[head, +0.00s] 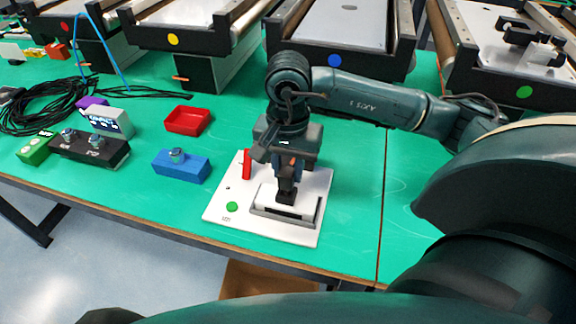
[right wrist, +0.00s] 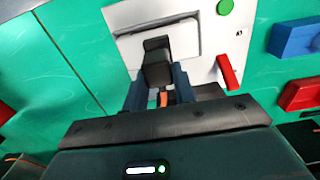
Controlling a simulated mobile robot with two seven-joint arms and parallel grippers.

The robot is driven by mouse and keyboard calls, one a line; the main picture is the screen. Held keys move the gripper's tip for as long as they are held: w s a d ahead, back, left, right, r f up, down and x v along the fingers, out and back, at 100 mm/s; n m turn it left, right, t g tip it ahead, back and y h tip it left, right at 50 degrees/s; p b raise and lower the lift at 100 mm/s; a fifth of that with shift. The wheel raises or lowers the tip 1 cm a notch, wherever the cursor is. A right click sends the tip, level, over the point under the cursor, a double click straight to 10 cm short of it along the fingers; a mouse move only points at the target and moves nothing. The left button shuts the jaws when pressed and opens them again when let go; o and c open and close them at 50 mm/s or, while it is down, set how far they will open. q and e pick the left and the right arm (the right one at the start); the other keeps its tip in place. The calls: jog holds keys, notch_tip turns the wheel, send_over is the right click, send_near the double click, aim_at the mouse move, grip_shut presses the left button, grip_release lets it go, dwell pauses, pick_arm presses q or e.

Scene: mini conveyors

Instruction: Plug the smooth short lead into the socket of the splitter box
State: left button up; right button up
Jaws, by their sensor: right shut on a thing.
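My right gripper (head: 287,182) points down over a white panel (head: 225,213) and is shut on a black upright piece (head: 287,196). The piece shows between the fingers in the right wrist view (right wrist: 157,62), with a bit of orange near it. It stands over a white block in a grey frame on the panel; I cannot tell whether it is fixed there. A black box with two metal sockets (head: 105,151) stands at the left; I cannot tell for sure that it is the splitter box. Black cables (head: 40,108) lie coiled beyond it. I cannot pick out the smooth short lead.
A blue block with a metal socket (head: 181,167) and a red tray (head: 188,121) lie left of the panel. A white box (head: 110,122), a green box (head: 35,149) and a purple piece (head: 92,102) surround the black box. Mini conveyors (head: 343,62) line the back.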

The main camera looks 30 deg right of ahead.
aim_at(288, 168)
pick_arm(q)
jog(key=shift+f, duration=0.35)
pick_arm(e)
jog(key=shift+f, duration=0.25)
jog(key=shift+f+b, duration=0.85)
jog(key=shift+b, duration=0.2)
pick_arm(q)
jog(key=shift+s+f, duration=0.15)
jog(key=shift+f, duration=0.35)
jog(key=shift+s+f, duration=0.15)
jog(key=shift+f, duration=0.35)
pick_arm(e)
jog(key=o, duration=1.1)
jog(key=shift+c, duration=0.2)
jog(key=shift+r, duration=0.4)
pick_arm(q)
jog(key=r, duration=0.2)
jog(key=r+p, duration=0.1)
jog(key=shift+w+d+r+n, duration=0.2)
jog(key=shift+w+d+n, duration=0.1)
jog(key=shift+w+d, duration=0.05)
pick_arm(e)
notch_tip(288, 168, up, 13)
jog(key=shift+f, duration=0.2)
